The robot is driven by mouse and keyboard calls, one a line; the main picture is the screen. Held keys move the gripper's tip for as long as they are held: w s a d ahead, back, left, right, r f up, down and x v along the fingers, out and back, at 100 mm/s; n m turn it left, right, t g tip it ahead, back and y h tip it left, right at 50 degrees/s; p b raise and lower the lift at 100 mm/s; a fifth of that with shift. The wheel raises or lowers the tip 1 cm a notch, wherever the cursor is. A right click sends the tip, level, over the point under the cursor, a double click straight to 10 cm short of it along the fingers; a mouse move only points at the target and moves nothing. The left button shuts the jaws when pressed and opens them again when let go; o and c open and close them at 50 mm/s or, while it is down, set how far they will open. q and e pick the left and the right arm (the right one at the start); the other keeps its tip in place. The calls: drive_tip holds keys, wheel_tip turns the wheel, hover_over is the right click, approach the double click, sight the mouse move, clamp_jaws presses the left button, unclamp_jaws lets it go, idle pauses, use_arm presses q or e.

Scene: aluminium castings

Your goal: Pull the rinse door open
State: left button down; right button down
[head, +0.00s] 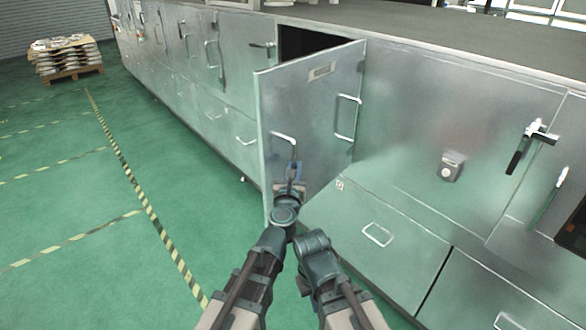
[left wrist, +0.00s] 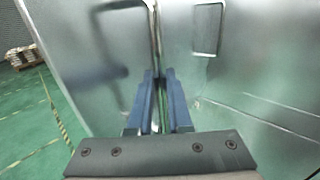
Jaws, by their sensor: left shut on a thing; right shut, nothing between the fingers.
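The rinse door (head: 307,100), a grey metal panel with a small label (head: 321,71) near its top, stands partly open, swung out from the cabinet front. A dark gap shows behind its top edge. My left gripper (head: 294,173) is at the handle (head: 283,137) near the door's free side. In the left wrist view, the two blue fingers (left wrist: 161,105) are shut on the handle's upright bar (left wrist: 155,25). Part of my right arm shows beside the left arm in the head view; its fingers do not show.
Cabinet fronts with handles (head: 377,235) run along both sides of the door. A dark lever latch (head: 530,140) and a small box fitting (head: 451,166) are at the right. The green floor (head: 120,220) at the left is clear, with striped tape. A loaded pallet (head: 72,73) stands far back.

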use_arm(q)
drive_tip(key=shift+w+d, duration=0.2)
drive_tip(key=shift+d, duration=0.05)
drive_tip(key=c, duration=0.8)
unclamp_jaws()
drive_tip(key=shift+w, duration=0.1)
drive_tip(key=shift+c, duration=0.2)
